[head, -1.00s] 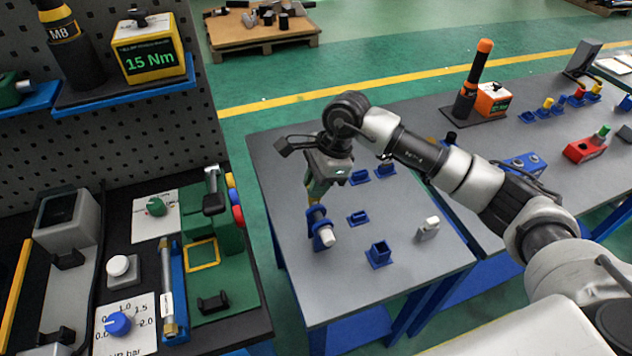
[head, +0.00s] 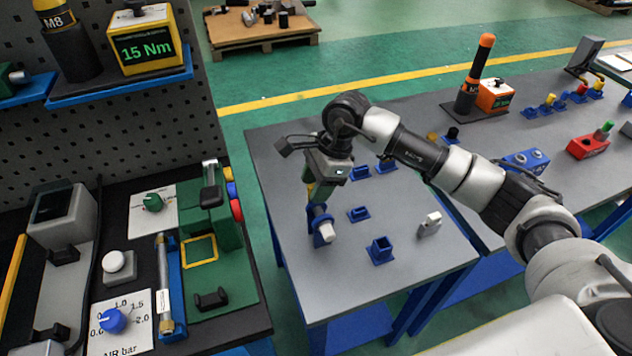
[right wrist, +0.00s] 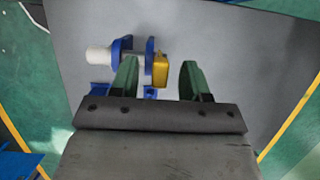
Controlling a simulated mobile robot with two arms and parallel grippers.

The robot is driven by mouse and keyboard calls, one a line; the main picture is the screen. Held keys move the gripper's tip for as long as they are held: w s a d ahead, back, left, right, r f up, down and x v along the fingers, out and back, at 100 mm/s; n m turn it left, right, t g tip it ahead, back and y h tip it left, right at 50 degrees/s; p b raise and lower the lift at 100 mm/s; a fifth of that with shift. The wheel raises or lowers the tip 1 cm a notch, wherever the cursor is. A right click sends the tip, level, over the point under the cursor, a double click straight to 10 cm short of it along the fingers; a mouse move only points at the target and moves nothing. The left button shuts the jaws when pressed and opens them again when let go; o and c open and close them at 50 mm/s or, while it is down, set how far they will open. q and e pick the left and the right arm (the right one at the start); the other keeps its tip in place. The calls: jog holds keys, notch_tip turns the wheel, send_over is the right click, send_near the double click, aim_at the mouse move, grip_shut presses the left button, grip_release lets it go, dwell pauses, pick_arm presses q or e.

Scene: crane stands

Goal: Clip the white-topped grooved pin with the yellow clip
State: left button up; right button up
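The white-topped grooved pin (right wrist: 100,55) lies across a blue two-walled stand (right wrist: 124,46) in the right wrist view, its white top to the left. In the head view its white top (head: 326,233) points toward me. The yellow clip (right wrist: 160,70) is at the pin's far end, beside the stand wall; I cannot tell whether it sits fully in the groove. My right gripper (right wrist: 158,78) is open, with the clip between its green fingers, close to the left finger and clear of the right one. In the head view the right gripper (head: 318,192) hangs over the stand. My left gripper is not in view.
Empty-looking blue holders (head: 380,250) and (head: 358,214) stand nearby on the grey table (head: 410,265). A white-grey block (head: 430,224) stands to the right. A panel bench with a green fixture (head: 222,265) is at left, across a gap.

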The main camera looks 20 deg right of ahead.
dwell(0.4)
jog(key=p+v, duration=0.2)
jog(key=v, duration=0.3)
dwell(0.3)
